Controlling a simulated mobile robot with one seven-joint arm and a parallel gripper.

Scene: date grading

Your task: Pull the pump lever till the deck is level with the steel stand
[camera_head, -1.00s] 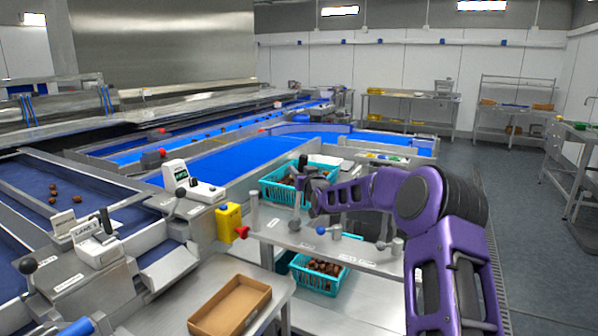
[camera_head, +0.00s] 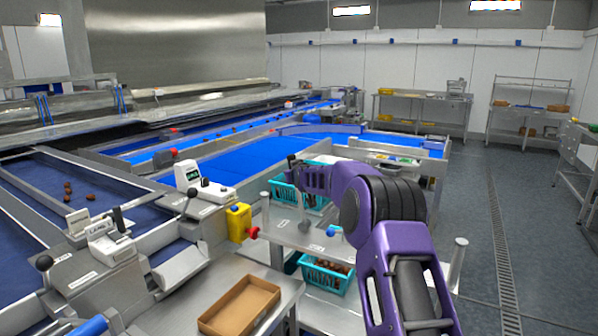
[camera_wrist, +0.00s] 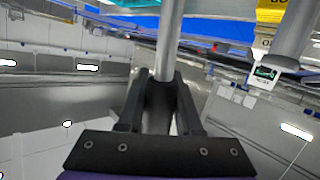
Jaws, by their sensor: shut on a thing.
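In the wrist view my gripper (camera_wrist: 162,88) is shut on a plain grey metal rod (camera_wrist: 170,35), which looks like the pump lever. The rod runs out from between the two black fingers. In the head view my gripper (camera_head: 294,170) is at the upper teal crate, partly hidden behind my own purple arm. A steel surface (camera_head: 285,236) with upright posts lies below it. I cannot tell which level is the deck and which is the steel stand, or their height difference.
An upper teal crate (camera_head: 284,193) and a lower teal crate with dates (camera_head: 318,277) are close to my arm. A yellow box with a red knob (camera_head: 238,222) stands to the left. A cardboard tray (camera_head: 240,306) lies in front. Floor at right is open.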

